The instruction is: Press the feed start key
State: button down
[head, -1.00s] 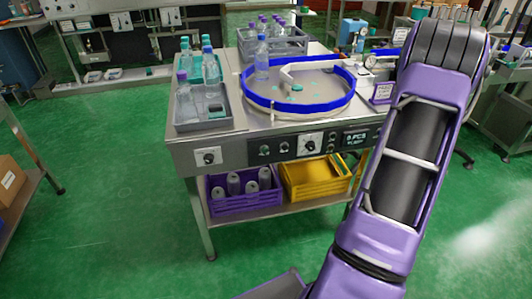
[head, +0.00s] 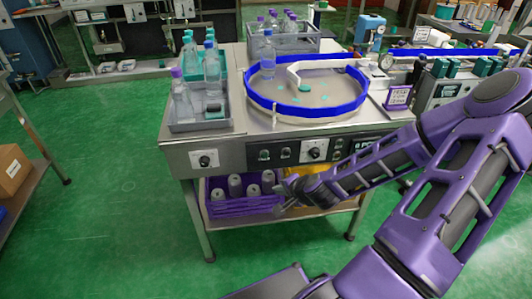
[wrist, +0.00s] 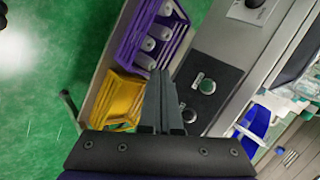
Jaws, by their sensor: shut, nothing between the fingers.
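The machine's front panel (head: 235,156) carries a row of controls. Two small round buttons (head: 275,153) sit left of a dial on a white plate (head: 314,150). A dark display (head: 365,144) is further right, partly behind my arm. No label is readable, so I cannot tell which control is the feed start key. My gripper (head: 283,195) is shut and empty, below and in front of the panel, before the lower shelf. In the wrist view my fingertips (wrist: 160,76) are beside a dark panel section (wrist: 215,68) with two round controls (wrist: 207,86), apparently not touching it.
A purple crate (head: 240,207) of pale bottles or spools and a yellow crate (wrist: 120,96) stand on the lower shelf. On top are a grey tray (head: 205,126) of bottles and a blue-rimmed turntable (head: 305,110). The green floor in front is open.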

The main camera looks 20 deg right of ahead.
aim_at(264, 155)
jog(key=shift+w+a+r+n+t, duration=0.2)
jog(key=shift+w+a+r+n, duration=0.05)
jog(key=shift+w+r, duration=0.2)
jog(key=shift+w+a+r+n+t, duration=0.2)
jog(key=shift+w+a+r+n, duration=0.05)
jog(key=shift+w+r, duration=0.2)
jog(key=w+d, duration=0.2)
jog(key=w, duration=0.6)
jog(key=shift+w+d+b, duration=0.25)
jog(key=shift+b, duration=0.1)
dwell(1.4)
jog(key=shift+w+d, duration=0.1)
jog(key=shift+w, duration=0.3)
